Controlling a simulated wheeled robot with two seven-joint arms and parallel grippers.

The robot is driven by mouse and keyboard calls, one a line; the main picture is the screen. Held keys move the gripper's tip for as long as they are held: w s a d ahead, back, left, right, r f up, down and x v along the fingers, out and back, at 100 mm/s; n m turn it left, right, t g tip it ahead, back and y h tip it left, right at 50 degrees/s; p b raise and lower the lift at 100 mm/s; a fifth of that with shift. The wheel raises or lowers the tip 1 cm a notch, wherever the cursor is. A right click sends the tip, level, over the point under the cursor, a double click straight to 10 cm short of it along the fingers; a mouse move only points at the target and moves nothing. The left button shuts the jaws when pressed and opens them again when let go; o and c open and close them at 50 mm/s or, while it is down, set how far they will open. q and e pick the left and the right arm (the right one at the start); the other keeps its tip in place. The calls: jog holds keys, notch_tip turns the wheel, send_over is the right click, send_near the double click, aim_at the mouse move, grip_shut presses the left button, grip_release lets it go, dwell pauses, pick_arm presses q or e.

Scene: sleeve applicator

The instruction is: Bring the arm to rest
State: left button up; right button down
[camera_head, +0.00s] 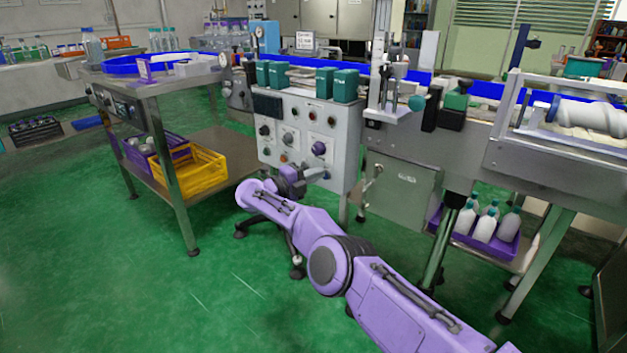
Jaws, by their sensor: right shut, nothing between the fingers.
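My purple right arm (325,265) reaches in from the lower right toward the front of the grey control panel (345,130). My right gripper (322,173) is dark and small in the picture, shut and empty. It is in front of the panel's lower part, below its knobs and buttons. I cannot tell whether it touches the panel. My left gripper is not in view.
The machine's conveyor (465,140) runs to the right above a lower cabinet (402,190). A purple crate (508,248) of bottles sits under it. A steel cart (160,82) with a yellow crate (190,172) stands left. Green floor is clear at lower left.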

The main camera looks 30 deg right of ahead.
jog(key=shift+w+a, duration=0.1)
jog(key=shift+a, duration=0.25)
